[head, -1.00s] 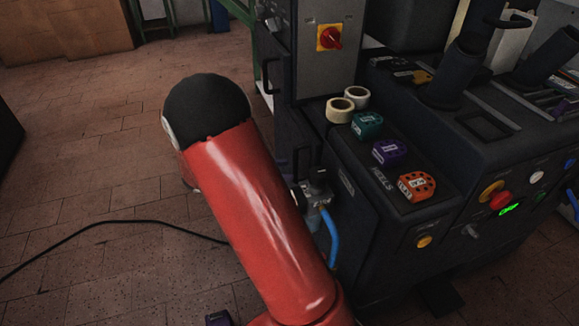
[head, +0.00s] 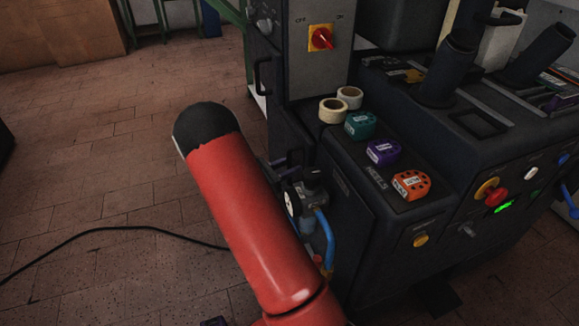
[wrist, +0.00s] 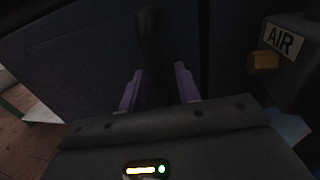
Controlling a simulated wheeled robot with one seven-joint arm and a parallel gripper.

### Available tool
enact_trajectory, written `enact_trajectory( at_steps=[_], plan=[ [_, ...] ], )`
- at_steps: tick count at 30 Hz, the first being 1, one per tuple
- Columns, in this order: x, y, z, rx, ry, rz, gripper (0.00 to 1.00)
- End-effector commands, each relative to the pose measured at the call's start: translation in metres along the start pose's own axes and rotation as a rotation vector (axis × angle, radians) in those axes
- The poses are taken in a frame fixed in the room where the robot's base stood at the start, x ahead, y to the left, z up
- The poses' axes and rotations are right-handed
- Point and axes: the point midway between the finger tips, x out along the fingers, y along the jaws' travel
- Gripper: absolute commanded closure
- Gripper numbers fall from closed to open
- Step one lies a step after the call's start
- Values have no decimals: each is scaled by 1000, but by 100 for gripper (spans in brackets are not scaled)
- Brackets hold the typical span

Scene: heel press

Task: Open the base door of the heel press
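The heel press (head: 345,210) is a dark machine that fills the right of the head view. In the wrist view, a dark flat panel (wrist: 75,60), apparently the base door, fills the left and middle. A black upright handle (wrist: 151,40) stands against it. My gripper (wrist: 158,82) is open, with its two purple fingers on either side of the handle's lower part in the picture. I cannot tell whether the fingers touch the handle. In the head view my red arm hides the gripper, and I cannot make out the door there.
An air regulator (head: 310,190) with a blue hose (head: 327,240) sticks out beside my arm. The wrist view shows an AIR label (wrist: 279,40) and a brass-coloured fitting (wrist: 263,62) at right. A black cable (head: 120,230) crosses the floor at left, which is otherwise largely open.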

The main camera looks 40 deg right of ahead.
Motion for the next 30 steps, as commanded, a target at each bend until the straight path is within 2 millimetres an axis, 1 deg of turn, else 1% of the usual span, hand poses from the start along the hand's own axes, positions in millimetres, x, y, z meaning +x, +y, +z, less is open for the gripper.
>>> enact_trajectory(
  at_steps=[8, 11, 16, 26, 30],
  plan=[
    [3, 0, 0, 0, 0, 1, 67],
    [3, 0, 0, 1, 0, 0, 78],
    [3, 0, 0, 1, 0, 0, 100],
    [1, 1, 0, 2, 0, -1, 100],
    [-9, 6, 1, 3, -2, -10, 100]
  ],
)
